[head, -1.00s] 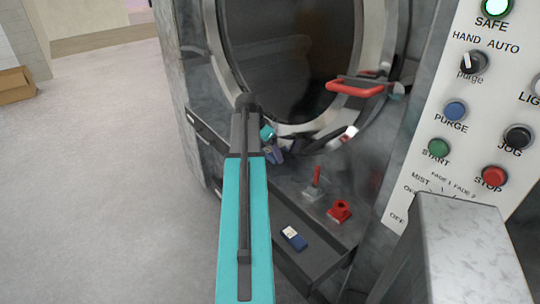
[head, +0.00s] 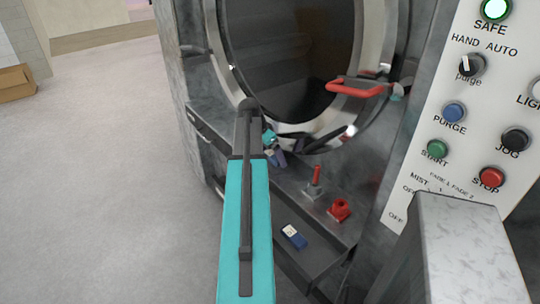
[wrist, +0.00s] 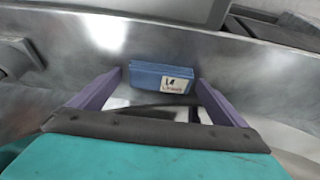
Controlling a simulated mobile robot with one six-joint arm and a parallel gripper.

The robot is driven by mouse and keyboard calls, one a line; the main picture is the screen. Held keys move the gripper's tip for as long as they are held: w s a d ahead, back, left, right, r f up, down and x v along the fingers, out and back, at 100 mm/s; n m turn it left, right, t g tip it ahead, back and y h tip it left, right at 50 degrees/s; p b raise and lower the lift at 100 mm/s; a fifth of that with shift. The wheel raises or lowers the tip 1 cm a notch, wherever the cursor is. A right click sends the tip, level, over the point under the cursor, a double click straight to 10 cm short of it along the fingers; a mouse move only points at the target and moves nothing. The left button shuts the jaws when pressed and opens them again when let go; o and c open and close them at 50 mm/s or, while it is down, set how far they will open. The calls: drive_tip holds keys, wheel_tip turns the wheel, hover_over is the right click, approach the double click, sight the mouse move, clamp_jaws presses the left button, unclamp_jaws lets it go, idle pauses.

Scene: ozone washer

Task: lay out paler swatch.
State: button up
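My gripper (wrist: 160,78) has two purple fingers spread apart and is open. In the wrist view a blue swatch (wrist: 148,76) with a white label lies ahead, between the two fingertips, with a small gap at each side. My gripper also shows in the head view (head: 278,158), low in front of the washer's round door, partly hidden by my teal arm. A darker blue swatch (head: 294,236) with a white label lies on the grey ledge (head: 262,207), nearer than the gripper. The swatch between the fingers cannot be made out in the head view.
A red-handled switch (head: 315,178) and a red fitting (head: 340,209) stand on the ledge right of the gripper. The round door (head: 290,60) with its red handle (head: 354,89) rises behind. A button panel (head: 465,110) is at right.

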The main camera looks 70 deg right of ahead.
drive_tip(key=shift+r, duration=0.2)
drive_tip(key=b+v, duration=0.2)
drive_tip(key=v, duration=1)
drive_tip(key=shift+a+f, duration=0.1)
drive_tip(key=shift+f, duration=0.05)
idle(0.8)
